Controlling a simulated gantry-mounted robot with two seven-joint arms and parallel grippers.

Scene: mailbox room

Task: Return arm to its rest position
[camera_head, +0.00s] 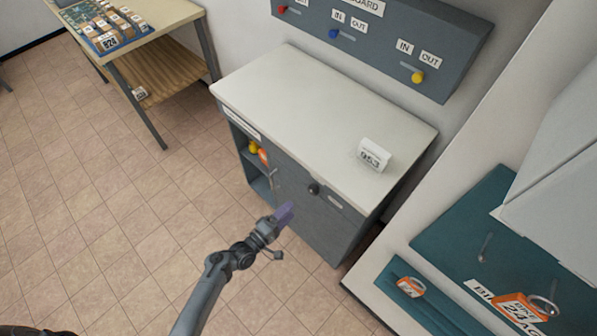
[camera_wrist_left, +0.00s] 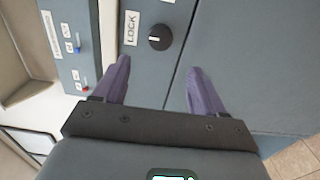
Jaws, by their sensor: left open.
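My left gripper (camera_head: 284,212) is in front of the grey cabinet (camera_head: 310,213), near its upper front edge. In the left wrist view its two purple fingers (camera_wrist_left: 158,85) are spread apart with nothing between them. Beyond the fingertips is a black round knob (camera_wrist_left: 159,37) beside a LOCK label (camera_wrist_left: 131,28); the fingers are apart from it. My right gripper is not in view.
The cabinet has a pale top (camera_head: 320,100) with a white 953 sign (camera_head: 373,156). A wall board (camera_head: 385,40) with coloured knobs hangs above. A teal panel (camera_head: 470,240) with orange tags stands at right. A table (camera_head: 150,40) is at upper left. Tiled floor (camera_head: 110,200) is clear.

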